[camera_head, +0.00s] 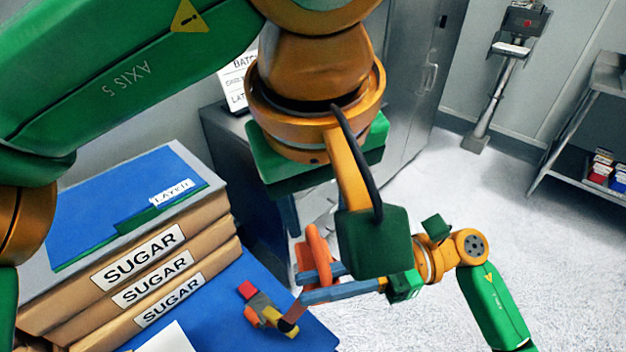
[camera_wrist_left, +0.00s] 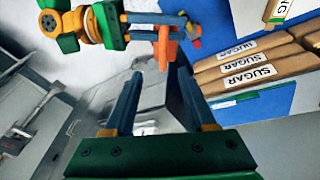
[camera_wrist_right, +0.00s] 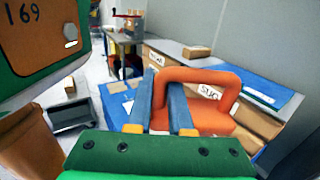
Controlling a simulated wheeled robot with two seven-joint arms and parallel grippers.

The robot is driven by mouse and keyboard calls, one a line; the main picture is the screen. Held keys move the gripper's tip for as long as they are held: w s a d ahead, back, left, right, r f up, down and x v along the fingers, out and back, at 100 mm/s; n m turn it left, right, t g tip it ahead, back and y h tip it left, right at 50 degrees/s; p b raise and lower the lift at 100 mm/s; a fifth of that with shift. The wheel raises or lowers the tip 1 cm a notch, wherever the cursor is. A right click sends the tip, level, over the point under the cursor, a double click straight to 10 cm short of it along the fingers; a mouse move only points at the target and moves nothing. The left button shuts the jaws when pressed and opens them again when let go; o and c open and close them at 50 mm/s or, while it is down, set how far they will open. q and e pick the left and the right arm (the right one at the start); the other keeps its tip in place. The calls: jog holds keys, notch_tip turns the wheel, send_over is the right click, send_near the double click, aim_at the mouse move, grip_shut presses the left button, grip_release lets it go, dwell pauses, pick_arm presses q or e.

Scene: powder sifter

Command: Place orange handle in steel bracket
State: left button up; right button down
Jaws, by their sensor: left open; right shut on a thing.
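The orange handle (camera_head: 318,252) is a loop-shaped piece held above the floor beside the blue table edge. My right gripper (camera_head: 303,287) is shut on it. In the right wrist view the handle (camera_wrist_right: 215,76) arches up and to the right of the blue fingers. My left gripper (camera_head: 300,222) is open and empty, above the handle; a link and a dark green block partly hide it in the head view. In the left wrist view the handle (camera_wrist_left: 166,46) shows beyond the open fingertips, apart from them. I cannot clearly identify the steel bracket in any view.
Stacked SUGAR sacks (camera_head: 130,270) with a blue folder (camera_head: 125,200) on top stand on the blue table surface (camera_head: 225,285) at left. A small red, grey and yellow object (camera_head: 262,305) is near its edge. Grey cabinets (camera_head: 415,80) stand behind.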

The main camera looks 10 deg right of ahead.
aim_at(322, 246)
pick_arm(q)
jog(key=x, duration=1.1)
jog(key=shift+w+d+f, duration=0.1)
jog(key=shift+f, duration=0.25)
grip_shut()
pick_arm(e)
jog(key=c, duration=0.7)
grip_release()
jog(key=shift+w, duration=0.1)
jog(key=shift+c, duration=0.2)
